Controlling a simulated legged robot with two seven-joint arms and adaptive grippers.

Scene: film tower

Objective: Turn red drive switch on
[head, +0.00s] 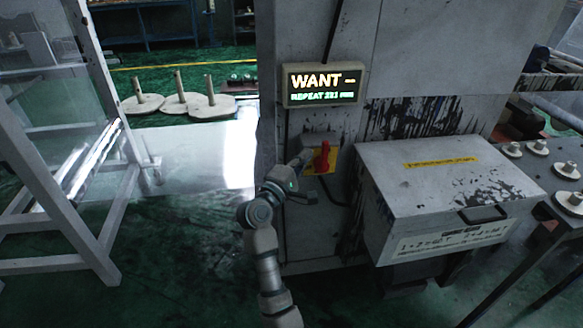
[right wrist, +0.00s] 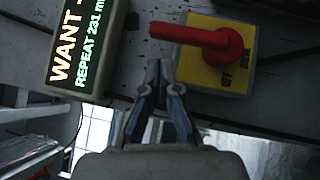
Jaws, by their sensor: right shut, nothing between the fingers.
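The red drive switch (head: 322,158) has a red handle on a yellow plate, fixed to the front of the grey cabinet. In the head view the handle stands roughly upright. In the right wrist view the red handle (right wrist: 205,37) points left across its yellow plate (right wrist: 212,72), which has dark lettering. My right gripper (head: 304,158) is just left of the switch. In the right wrist view its fingertips (right wrist: 160,66) are together and empty, below the handle's free end, with a small gap showing. Whether they touch the box is unclear. My left gripper is not in view.
A lit display (head: 322,85) reading "WANT" hangs above the switch. A grey box with a sloped lid (head: 430,180) juts out right of it. A white frame (head: 60,190) stands at the left. Round bases with posts (head: 185,102) lie on the green floor behind.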

